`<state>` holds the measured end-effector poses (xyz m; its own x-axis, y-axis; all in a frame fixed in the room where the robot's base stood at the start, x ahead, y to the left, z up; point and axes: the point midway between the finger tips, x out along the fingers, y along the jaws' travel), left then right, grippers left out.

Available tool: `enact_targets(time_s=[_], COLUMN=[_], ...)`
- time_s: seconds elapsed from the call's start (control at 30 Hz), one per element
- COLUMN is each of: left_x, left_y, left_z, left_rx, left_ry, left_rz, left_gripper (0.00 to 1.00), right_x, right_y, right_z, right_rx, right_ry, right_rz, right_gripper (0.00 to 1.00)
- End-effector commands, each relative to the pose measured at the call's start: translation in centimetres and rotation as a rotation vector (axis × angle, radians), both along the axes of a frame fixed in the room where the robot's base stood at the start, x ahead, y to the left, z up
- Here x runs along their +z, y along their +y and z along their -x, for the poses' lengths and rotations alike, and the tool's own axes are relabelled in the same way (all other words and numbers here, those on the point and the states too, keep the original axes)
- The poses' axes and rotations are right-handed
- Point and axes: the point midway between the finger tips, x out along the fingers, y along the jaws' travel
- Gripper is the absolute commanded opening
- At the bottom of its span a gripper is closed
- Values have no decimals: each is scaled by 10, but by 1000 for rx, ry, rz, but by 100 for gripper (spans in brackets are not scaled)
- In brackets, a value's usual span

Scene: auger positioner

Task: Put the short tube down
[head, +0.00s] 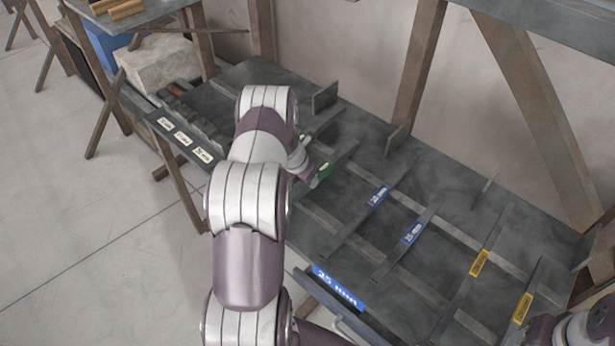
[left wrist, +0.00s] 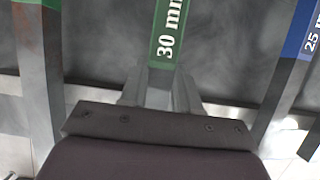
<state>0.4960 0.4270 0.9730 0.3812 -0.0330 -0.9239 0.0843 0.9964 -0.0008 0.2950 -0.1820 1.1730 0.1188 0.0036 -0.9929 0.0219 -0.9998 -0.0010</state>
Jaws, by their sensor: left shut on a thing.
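My left gripper (left wrist: 158,92) points down over the dark rack, at a strip with a green "30 mm" label (left wrist: 168,38). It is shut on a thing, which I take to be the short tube. I cannot tell whether the tube touches the rack. My right gripper is out of view; only part of my right arm shows at the lower right corner.
The dark rack (head: 345,190) has raised divider strips with blue (head: 412,232) and yellow (head: 480,262) labels. Upright plates (head: 325,97) stand along its back. Wooden posts (head: 418,70) rise behind it. A pale block (head: 155,65) stands at the upper left.

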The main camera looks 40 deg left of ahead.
Motion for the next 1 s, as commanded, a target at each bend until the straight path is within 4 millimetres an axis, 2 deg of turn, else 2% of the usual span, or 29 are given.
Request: enact_targets(time_s=[0.03,0.07,0.1,0.13,0.47,0.57,0.8,1.0], left_x=[0,-1,0,0,5,21,80,109], left_y=[0,0,0,0,0,2,3,2], left_z=[-1,0,0,0,1,7,32,44], left_rx=[-1,0,0,0,0,0,0,-13], left_ry=[-2,0,0,0,-1,-2,-2,1], left_rz=[-1,0,0,0,-1,-3,-2,-5], left_gripper=[0,38,51,57,57,57,57,57], right_x=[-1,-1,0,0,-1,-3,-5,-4], right_y=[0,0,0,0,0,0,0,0], right_z=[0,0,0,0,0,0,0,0], right_rx=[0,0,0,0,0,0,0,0], right_ry=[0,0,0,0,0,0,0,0], right_rz=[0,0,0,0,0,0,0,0], right_gripper=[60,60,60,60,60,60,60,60])
